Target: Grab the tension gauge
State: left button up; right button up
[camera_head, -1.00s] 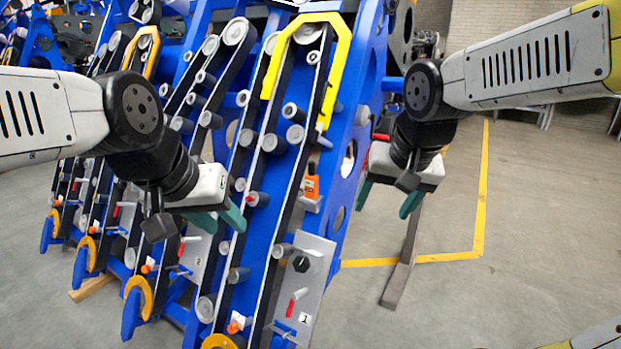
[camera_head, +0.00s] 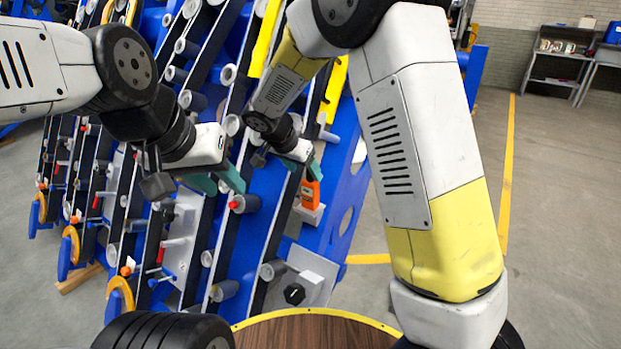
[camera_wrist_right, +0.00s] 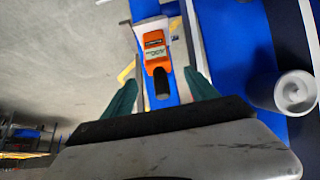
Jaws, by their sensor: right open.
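The tension gauge is an orange handheld device (camera_head: 311,193) with a dark end, resting on a small pale bracket (camera_head: 309,214) on the side of the blue chassis. In the right wrist view the gauge (camera_wrist_right: 154,46) lies ahead, between the two green fingers and beyond their tips. My right gripper (camera_head: 303,172) is open and empty, just above the gauge in the head view. Part of it is hidden by its own arm and wrist. My left gripper (camera_head: 222,182) is left of it, with its green fingers apart and nothing between them, in front of the chassis belts.
The blue harvester chassis (camera_head: 262,228) with belts and rollers fills the middle and left. A grey roller (camera_wrist_right: 296,92) stands close to the right finger in the wrist view. A shelf (camera_head: 560,58) stands far right. The floor on the right is clear.

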aim_at(308, 178)
jog(key=x, duration=0.6)
jog(key=shift+d+f, duration=0.1)
jog(key=shift+f, duration=0.3)
grip_shut()
